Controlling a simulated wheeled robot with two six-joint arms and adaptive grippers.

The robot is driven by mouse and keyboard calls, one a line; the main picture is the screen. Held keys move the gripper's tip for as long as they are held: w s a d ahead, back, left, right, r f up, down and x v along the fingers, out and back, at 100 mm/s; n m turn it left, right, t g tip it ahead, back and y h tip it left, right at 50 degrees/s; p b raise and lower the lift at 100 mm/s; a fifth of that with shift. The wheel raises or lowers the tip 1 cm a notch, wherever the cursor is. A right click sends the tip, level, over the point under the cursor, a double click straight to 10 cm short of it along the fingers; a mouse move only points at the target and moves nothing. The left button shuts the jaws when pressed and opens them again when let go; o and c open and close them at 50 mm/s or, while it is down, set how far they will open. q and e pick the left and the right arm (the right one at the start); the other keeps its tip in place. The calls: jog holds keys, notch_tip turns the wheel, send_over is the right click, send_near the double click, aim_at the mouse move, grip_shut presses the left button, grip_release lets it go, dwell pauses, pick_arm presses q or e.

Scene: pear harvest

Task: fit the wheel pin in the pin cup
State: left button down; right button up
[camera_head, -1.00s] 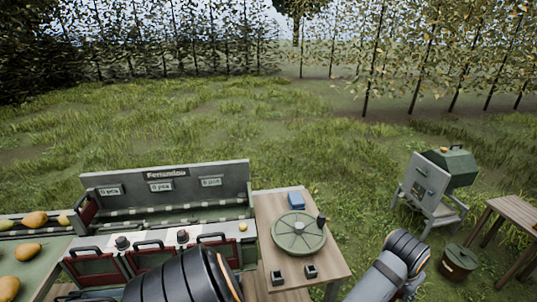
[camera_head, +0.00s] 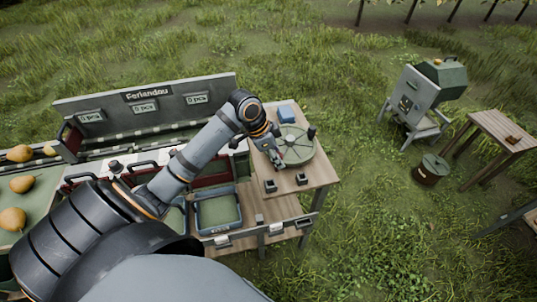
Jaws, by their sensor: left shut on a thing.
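The round green wheel (camera_head: 296,146) lies flat on the wooden table (camera_head: 322,172), with a dark upright knob (camera_head: 311,132) at its right rim. My left gripper (camera_head: 278,160) is over the wheel's left edge, pointing down, and shut on a small piece that I take for the wheel pin. The piece is mostly hidden by the fingers. Two small dark square blocks stand near the table's front, one at left (camera_head: 270,186) and one at right (camera_head: 302,178). I cannot tell which is the pin cup. My right gripper is out of view.
A blue box (camera_head: 286,114) sits at the table's back. The grey sorting machine (camera_head: 150,100), with pears at its left, stands beside the table. A grey-green machine (camera_head: 425,100), a lidded bucket (camera_head: 431,169) and a wooden side table (camera_head: 505,130) stand on the grass at right.

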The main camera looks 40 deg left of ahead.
pick_arm(q)
jog(key=shift+m+g, duration=0.3)
jog(key=shift+m, duration=0.6)
jog(key=f+b, duration=0.1)
jog(key=s+f+b, duration=0.1)
jog(key=b, duration=0.1)
jog(key=s+f+b, duration=0.1)
jog(key=shift+s+a+f+b, duration=0.15)
jog(key=shift+s+a+b, duration=0.1)
jog(key=shift+b, duration=0.05)
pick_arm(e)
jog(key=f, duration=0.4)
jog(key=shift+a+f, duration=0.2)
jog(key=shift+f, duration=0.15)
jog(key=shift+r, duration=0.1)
pick_arm(q)
jog(key=shift+p, duration=0.45)
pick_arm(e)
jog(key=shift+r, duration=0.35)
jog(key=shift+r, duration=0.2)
pick_arm(q)
jog(key=shift+f, duration=0.15)
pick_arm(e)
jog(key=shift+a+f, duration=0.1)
pick_arm(q)
jog(key=shift+f+b, duration=0.3)
jog(key=shift+f, duration=0.6)
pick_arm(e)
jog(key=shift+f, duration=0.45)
